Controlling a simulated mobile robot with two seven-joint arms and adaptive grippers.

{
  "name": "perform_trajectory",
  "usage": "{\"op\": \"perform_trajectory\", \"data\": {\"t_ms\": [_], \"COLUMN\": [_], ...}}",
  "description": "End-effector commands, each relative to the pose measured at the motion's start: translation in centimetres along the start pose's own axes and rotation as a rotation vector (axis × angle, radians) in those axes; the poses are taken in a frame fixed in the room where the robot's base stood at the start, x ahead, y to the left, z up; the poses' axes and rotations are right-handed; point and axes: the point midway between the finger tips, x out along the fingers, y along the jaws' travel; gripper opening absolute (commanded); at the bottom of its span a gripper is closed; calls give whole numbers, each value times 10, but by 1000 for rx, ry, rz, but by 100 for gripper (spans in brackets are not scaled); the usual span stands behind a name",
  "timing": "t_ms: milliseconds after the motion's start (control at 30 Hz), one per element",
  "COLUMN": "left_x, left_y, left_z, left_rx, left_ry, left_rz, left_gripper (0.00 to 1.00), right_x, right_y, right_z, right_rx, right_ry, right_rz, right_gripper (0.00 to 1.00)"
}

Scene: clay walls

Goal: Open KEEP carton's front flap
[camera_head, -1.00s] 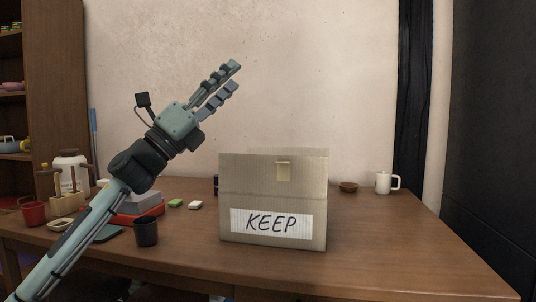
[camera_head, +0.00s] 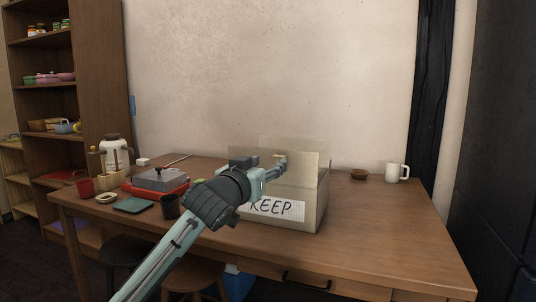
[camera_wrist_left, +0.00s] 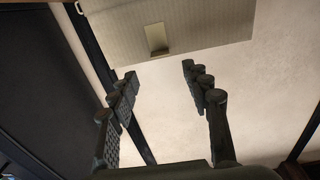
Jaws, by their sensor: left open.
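The KEEP carton (camera_head: 290,222) stands on the table, its handwritten label partly covered by my left arm. Its front flap (camera_head: 306,168) stands upright above the front rim, with a small tan tab (camera_head: 280,158) near its upper edge. In the left wrist view the flap (camera_wrist_left: 205,28) crosses the top, and the tab (camera_wrist_left: 156,38) shows there too. My left gripper (camera_head: 277,170) is in front of the flap, just below the tab. Its fingers (camera_wrist_left: 159,72) are open and empty, with the tab ahead between their lines; I see no contact. My right gripper is not in view.
A brown bowl (camera_head: 359,174) and white mug (camera_head: 396,172) stand right of the carton. A dark cup (camera_head: 170,206), red tray (camera_head: 150,190) and red mug (camera_head: 84,189) are at the left. The table's right part is clear. Stools stand below its front edge.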

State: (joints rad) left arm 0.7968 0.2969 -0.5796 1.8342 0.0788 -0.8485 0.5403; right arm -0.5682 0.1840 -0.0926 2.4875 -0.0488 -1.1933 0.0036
Motion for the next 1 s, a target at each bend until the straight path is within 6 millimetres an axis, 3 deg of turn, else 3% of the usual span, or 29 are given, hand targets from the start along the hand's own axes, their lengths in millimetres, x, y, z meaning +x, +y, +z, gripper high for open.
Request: {"op": "perform_trajectory", "data": {"t_ms": [500, 900, 1000], "left_x": [68, 77, 77], "left_y": [1, 0, 0], "left_z": [1, 2, 2], "left_rx": [-8, -7, -7], "left_ry": [-6, -5, -5], "left_rz": [-1, -1, -1], "left_gripper": [48, 48, 36], "right_x": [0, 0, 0], "right_y": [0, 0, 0], "right_z": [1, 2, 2], "right_rx": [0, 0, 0], "right_ry": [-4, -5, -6], "right_rz": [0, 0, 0], "right_gripper": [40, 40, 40]}}
